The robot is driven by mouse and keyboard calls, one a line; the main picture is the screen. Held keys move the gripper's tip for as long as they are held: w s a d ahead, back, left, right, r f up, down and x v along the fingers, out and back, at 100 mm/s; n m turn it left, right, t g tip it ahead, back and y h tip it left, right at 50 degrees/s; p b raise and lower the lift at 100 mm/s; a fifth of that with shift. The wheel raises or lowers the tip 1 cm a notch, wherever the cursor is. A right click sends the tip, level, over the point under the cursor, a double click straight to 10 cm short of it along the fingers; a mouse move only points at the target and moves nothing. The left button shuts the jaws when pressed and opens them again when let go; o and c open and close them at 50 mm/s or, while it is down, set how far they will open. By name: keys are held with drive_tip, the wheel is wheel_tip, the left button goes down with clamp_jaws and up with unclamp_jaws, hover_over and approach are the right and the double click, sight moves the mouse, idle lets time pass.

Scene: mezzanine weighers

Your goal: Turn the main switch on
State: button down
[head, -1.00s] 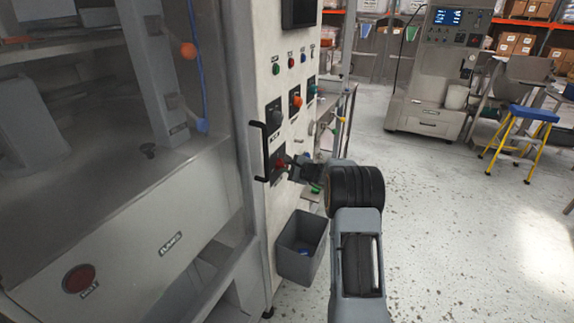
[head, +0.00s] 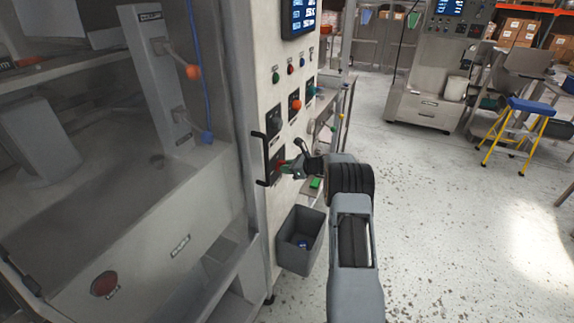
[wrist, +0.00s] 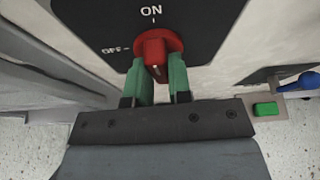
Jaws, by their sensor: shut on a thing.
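The main switch is a red rotary knob (wrist: 152,45) on a dark plate (wrist: 195,25) marked ON at the top and OFF at the left. In the wrist view its grip bar stands roughly upright, in line with ON. My gripper (wrist: 163,82) has its green fingers closed on both sides of the bar. In the head view my gripper (head: 287,167) reaches the knob low on the pale cabinet front (head: 262,95), and the fingers partly hide the knob. The screen (head: 298,17) at the top of the cabinet is lit with blue figures.
A black bar handle (head: 262,160) stands out just left of the switch. Other knobs and buttons, one orange (head: 296,104), sit above it. A blue-topped stool (head: 530,107) stands at right; the floor between is open.

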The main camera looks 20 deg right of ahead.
drive_tip(key=shift+m, duration=0.3)
idle(0.5)
drive_tip(key=c, duration=1)
unclamp_jaws()
drive_tip(key=shift+c, duration=0.2)
drive_tip(key=shift+d, duration=0.1)
drive_tip(key=b+v, duration=0.2)
drive_tip(key=v, duration=1.1)
drive_tip(key=shift+d, duration=0.35)
drive_tip(key=shift+s+r, duration=0.1)
drive_tip(key=shift+r, duration=0.05)
